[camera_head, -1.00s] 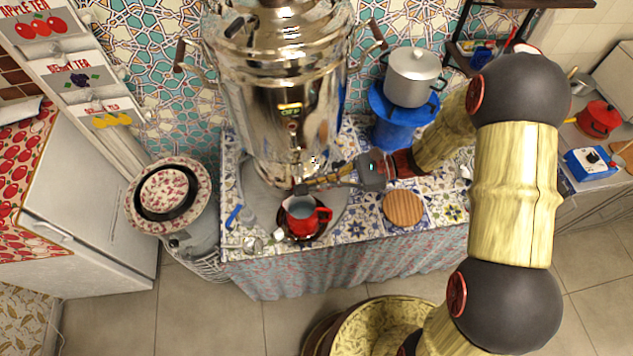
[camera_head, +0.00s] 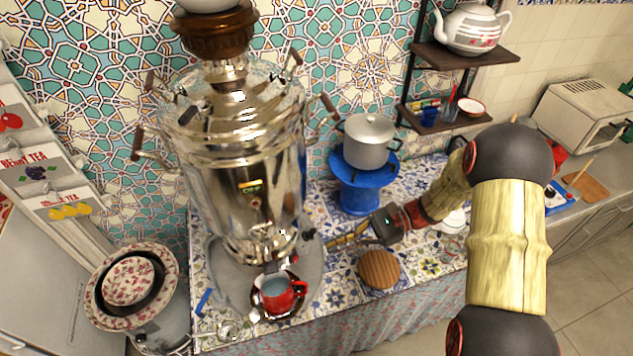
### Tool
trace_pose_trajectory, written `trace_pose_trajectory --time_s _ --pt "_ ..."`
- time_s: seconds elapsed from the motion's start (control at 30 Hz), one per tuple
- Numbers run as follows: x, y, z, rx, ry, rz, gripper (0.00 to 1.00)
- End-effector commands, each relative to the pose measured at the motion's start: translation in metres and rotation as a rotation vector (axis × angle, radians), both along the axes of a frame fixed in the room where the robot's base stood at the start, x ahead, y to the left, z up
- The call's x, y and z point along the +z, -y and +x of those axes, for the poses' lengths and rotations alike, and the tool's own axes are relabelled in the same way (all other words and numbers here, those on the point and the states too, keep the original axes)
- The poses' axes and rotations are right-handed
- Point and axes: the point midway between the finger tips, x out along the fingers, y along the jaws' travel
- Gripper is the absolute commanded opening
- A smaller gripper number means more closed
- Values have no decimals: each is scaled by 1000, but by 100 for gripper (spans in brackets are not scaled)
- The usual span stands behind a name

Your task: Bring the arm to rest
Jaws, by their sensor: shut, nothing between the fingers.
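My gripper (camera_head: 338,241) is at the end of my bamboo-like arm, low over the tiled table. Its fingers point left towards the large silver samovar (camera_head: 240,175). The fingers look closed with nothing held. A red cup (camera_head: 277,293) with a pale inside stands on a dark saucer at the samovar's foot, below and left of the gripper. The gripper is apart from the cup. A round wooden board (camera_head: 379,269) lies just below and right of the gripper.
A silver pot (camera_head: 368,142) stands on a blue stand (camera_head: 357,190) behind my gripper. A white teapot (camera_head: 471,29) is on the upper wall shelf. A stack of patterned plates (camera_head: 132,282) stands left of the table. Open floor shows at the lower right.

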Motion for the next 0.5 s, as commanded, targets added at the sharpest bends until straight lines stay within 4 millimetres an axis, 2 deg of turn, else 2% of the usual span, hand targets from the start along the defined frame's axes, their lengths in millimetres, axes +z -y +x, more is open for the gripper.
trace_pose_trajectory --time_s 0.17,0.27,0.37,0.43,0.5 --pt "0 0 0 1 5 1 0" --pt "-11 2 0 8 36 -33 0" --pt "-31 7 -16 50 55 -93 0" --pt "-46 12 -35 98 71 -148 0" --pt "-52 23 -53 164 122 -226 0"
